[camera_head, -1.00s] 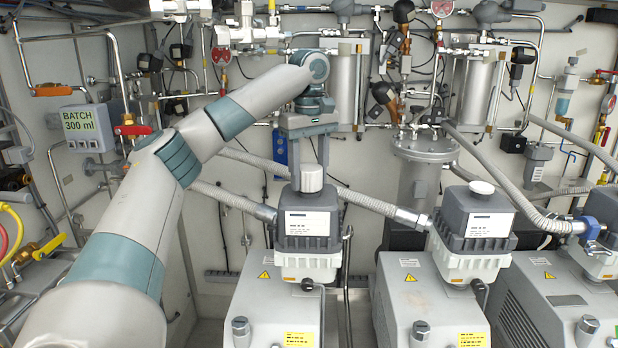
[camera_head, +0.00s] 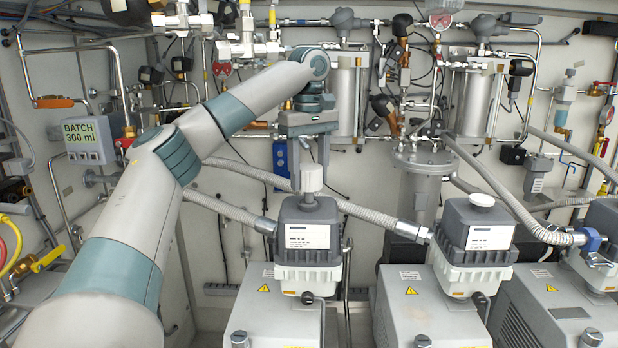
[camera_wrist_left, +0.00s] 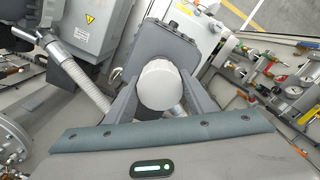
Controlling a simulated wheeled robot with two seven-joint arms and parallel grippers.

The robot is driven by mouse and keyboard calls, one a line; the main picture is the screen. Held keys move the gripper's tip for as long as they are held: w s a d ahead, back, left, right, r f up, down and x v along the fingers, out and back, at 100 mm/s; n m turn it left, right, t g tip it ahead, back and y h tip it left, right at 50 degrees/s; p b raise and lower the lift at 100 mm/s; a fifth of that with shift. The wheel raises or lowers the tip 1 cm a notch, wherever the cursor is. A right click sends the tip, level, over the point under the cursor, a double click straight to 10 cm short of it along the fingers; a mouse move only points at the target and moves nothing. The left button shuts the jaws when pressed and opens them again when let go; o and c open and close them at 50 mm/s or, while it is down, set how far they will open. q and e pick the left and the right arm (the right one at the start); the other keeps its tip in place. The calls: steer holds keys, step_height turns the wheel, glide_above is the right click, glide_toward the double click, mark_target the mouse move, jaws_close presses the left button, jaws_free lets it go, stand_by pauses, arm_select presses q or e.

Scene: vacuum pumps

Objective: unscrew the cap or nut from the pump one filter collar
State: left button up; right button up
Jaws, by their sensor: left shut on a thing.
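A pale round cap (camera_head: 311,178) stands above the filter housing of pump one (camera_head: 306,236), the leftmost pump in the head view. My left gripper (camera_head: 311,172) points down from above and is shut on this cap, one finger on each side. A short narrower grey neck (camera_head: 308,199) shows between the cap and the dark top of the housing. I cannot tell if the cap still touches the neck. In the left wrist view the cap (camera_wrist_left: 160,86) sits between the two fingers and hides the neck. My right gripper is not in view.
The second pump (camera_head: 475,245) stands to the right with a white cap (camera_head: 482,199) on top. A ribbed hose (camera_head: 375,219) runs close behind pump one's housing. Pipes, gauges and a batch display (camera_head: 88,138) line the back wall.

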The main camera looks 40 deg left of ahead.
arm_select(q)
steer(key=shift+r, duration=0.55)
steer(key=shift+r, duration=2.5)
